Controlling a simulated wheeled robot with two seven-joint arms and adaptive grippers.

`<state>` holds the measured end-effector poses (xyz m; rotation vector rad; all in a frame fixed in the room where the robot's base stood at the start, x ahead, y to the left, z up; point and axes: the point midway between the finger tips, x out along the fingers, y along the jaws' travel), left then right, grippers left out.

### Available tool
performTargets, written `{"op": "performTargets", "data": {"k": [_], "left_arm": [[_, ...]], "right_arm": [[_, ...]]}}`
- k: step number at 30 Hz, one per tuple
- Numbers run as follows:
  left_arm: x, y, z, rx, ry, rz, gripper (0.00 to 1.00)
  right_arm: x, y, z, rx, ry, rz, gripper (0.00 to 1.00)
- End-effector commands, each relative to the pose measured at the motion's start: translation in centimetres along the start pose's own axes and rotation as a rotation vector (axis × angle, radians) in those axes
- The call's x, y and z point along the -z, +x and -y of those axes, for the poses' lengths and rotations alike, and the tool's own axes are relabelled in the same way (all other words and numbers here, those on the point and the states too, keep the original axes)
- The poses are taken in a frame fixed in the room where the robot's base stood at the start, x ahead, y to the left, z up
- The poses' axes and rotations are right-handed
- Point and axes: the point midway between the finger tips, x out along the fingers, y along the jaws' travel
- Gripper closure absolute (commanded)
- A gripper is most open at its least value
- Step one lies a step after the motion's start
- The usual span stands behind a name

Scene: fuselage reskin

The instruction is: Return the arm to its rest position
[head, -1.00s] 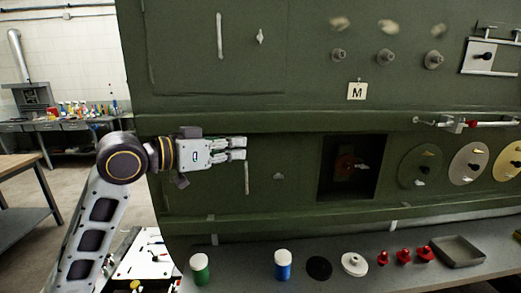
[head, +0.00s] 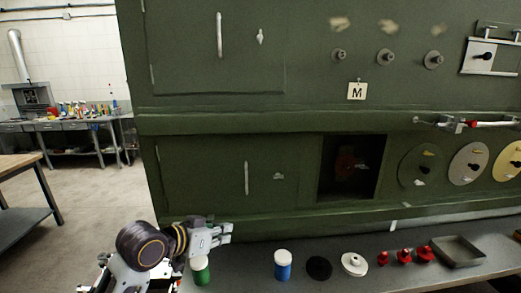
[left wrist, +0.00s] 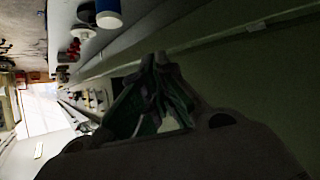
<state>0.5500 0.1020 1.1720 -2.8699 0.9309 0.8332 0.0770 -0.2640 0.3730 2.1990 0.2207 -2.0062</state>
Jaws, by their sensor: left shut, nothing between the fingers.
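My left gripper (head: 226,232) is low at the left of the head view, in front of the green fuselage panel (head: 215,180) and just above the bench. Its fingers point right and are shut with nothing between them. They also show in the left wrist view (left wrist: 158,62), dark against the panel. The green bottle with a white cap (head: 201,273) stands just below the gripper, partly covered by it. My right gripper is not in view.
The grey bench (head: 235,277) holds a blue bottle (head: 283,266), a black disc (head: 319,268), a white flanged part (head: 354,264), several red parts (head: 404,256) and a grey tray (head: 459,251). An open square recess (head: 351,190) is in the panel. A wooden table (head: 22,165) is at far left.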

Motion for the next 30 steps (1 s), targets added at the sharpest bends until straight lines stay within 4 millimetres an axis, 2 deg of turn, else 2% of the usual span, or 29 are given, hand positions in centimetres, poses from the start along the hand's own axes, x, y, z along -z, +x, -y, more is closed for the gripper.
{"op": "performTargets", "data": {"k": [1, 14, 23, 30], "left_arm": [[-1.4, 0.2, 0.2, 0.012, -0.012, 0.022, 1.0], [-12.3, 0.4, 1.7, 0.133, -0.084, 0.203, 1.0], [-19.8, -1.0, 2.3, 0.218, -0.132, 0.342, 1.0], [-25.8, -2.9, 2.3, 0.285, -0.166, 0.463, 1.0]], "right_arm": [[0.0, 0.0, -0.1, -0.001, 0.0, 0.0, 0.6], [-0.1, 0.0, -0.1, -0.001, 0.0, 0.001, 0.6], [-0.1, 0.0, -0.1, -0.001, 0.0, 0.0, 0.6], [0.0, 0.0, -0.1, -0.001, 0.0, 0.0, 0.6]]}}
